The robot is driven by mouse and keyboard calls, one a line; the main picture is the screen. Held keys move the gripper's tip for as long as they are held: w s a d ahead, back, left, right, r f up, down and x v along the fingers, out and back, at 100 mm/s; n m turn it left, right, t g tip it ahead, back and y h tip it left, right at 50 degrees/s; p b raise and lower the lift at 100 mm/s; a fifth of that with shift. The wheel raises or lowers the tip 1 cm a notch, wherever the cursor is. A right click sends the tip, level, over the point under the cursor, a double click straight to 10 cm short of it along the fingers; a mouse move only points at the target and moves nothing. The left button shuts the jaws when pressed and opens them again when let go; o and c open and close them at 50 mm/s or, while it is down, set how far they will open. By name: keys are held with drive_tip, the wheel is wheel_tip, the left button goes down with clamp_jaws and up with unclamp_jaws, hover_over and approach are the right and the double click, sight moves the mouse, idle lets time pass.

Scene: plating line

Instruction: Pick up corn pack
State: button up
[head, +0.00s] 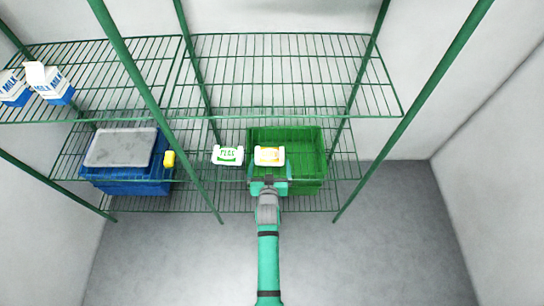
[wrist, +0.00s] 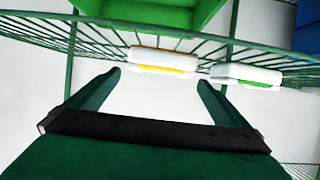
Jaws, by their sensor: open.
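The corn pack (head: 269,156), white with a yellow label, shows at the front left of the green bin in the head view. In the wrist view the corn pack (wrist: 163,61) lies at the wire shelf's edge, ahead of the fingertips and roughly centred between them. My gripper (head: 268,181) is just on the near side of the pack. In the wrist view my gripper (wrist: 159,77) has its two fingers spread, with nothing between them. The pack appears apart from the fingers. My gripper covers part of the bin's front in the head view.
A white pack with green lettering (head: 228,155) lies just left of the corn pack. The green bin (head: 309,140) stands close by. A blue bin with a grey lid (head: 121,147), a yellow item (head: 169,159) and milk cartons (head: 50,83) are farther left. Green posts (head: 410,112) frame the shelves.

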sight(269, 156)
drive_tip(key=shift+w+a+f, duration=0.15)
drive_tip(key=shift+w+f, duration=0.05)
drive_tip(key=shift+w, duration=0.25)
drive_tip(key=shift+w+a+f, duration=0.1)
drive_tip(key=shift+w+f, duration=0.05)
drive_tip(key=shift+w, duration=0.3)
drive_tip(key=shift+x, duration=3.05)
drive_tip(key=shift+s+d+r, duration=0.1)
drive_tip(key=shift+d, duration=0.25)
drive_tip(key=shift+s+a, duration=0.1)
drive_tip(key=shift+a, duration=0.35)
drive_tip(key=c, duration=1)
